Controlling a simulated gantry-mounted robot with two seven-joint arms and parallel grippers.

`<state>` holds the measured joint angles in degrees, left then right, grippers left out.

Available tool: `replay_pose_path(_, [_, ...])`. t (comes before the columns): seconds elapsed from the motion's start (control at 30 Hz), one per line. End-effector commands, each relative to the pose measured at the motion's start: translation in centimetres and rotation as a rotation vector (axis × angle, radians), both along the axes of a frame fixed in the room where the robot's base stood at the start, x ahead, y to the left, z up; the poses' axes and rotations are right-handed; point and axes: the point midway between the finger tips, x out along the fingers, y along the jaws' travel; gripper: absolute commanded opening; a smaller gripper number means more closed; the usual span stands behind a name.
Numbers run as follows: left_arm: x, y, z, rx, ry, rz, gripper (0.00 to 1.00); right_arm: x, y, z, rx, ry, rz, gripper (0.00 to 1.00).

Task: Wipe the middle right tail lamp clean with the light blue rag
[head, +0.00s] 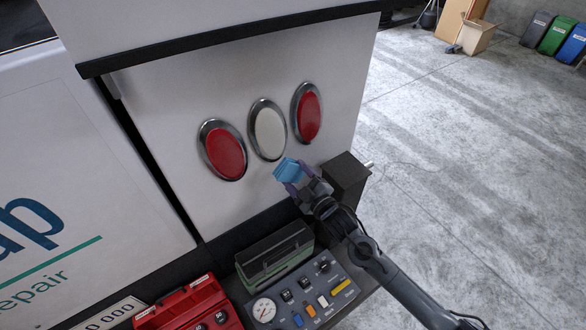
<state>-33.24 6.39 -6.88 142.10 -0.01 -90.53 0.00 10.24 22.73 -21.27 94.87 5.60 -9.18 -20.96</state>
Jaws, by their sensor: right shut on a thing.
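Three oval lamps with metal rims sit in a row on the white rear panel of the vehicle. The left lamp (224,151) and the right lamp (308,114) are red. The middle lamp (269,132) looks pale grey-white. My right gripper (295,178) is shut on the light blue rag (289,170), just below and to the right of the middle lamp. A gap seems to show between the rag and the lamp, though depth is hard to judge. My left gripper is not in view.
Below the lamps stand a dark green toolbox (275,254), a grey control panel with a gauge (300,290) and a red case (190,304). A dark box (345,178) is right beside my gripper. Open concrete floor (470,150) lies to the right.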

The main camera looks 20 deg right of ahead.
Motion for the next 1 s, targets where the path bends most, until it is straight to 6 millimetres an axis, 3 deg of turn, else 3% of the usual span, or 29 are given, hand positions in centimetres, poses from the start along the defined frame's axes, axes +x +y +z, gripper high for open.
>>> replay_pose_path(0.47, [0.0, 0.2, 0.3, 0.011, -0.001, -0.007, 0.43, -0.4, -0.1, 0.0, -0.001, -0.001, -0.001, 0.44])
replay_pose_path(1.0, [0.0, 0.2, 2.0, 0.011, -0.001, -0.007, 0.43, -3.2, -0.8, 0.1, 0.0, -0.001, 0.0, 0.44])
